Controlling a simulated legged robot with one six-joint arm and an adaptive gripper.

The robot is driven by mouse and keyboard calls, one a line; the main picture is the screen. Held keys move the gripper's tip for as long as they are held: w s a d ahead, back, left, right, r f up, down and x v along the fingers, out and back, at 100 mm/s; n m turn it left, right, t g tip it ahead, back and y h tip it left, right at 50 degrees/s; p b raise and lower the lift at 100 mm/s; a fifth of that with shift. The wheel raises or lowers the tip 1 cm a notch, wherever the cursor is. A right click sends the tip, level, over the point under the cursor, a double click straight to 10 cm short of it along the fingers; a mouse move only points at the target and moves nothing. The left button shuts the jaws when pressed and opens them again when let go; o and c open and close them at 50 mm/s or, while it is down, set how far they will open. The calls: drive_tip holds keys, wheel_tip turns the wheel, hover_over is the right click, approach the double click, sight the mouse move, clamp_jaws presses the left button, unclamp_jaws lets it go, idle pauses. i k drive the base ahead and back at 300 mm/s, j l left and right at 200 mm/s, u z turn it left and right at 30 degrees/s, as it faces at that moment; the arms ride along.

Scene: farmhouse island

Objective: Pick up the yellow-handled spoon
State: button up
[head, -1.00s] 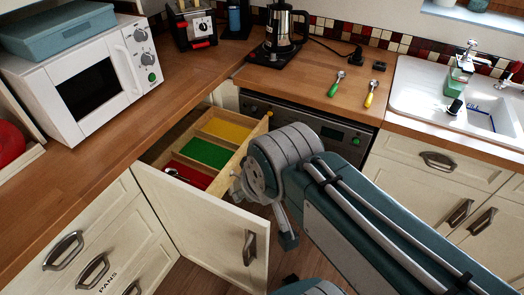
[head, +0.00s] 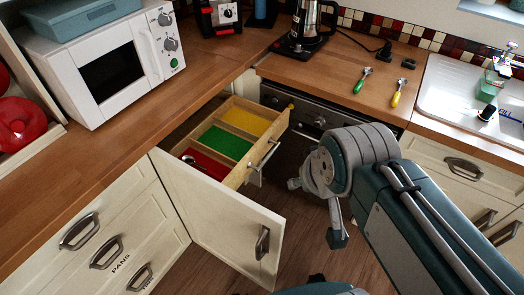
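The yellow-handled spoon (head: 397,96) lies on the wooden counter between the kettle and the sink. A green-handled spoon (head: 361,82) lies to its left, apart from it. My gripper (head: 318,212) hangs at the end of my arm, low in front of the cabinets and below counter level. It is well away from both spoons.
An open drawer (head: 268,152) has red, green and yellow compartments, with a metal utensil in the red one. An open cabinet door (head: 218,222) stands in front. A kettle (head: 308,28) and sink (head: 455,98) flank the spoons. A microwave (head: 108,62) stands left.

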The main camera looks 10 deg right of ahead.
sight(402, 81)
drive_tip(key=k+l, duration=0.1)
drive_tip(key=l, duration=0.15)
drive_tip(key=l+z, duration=0.15)
drive_tip(key=l, duration=0.5)
drive_tip(key=i+l+z, duration=0.15)
drive_tip(key=l, duration=0.55)
drive_tip(key=i+l, duration=0.3)
drive_tip(key=i+l+z, duration=0.05)
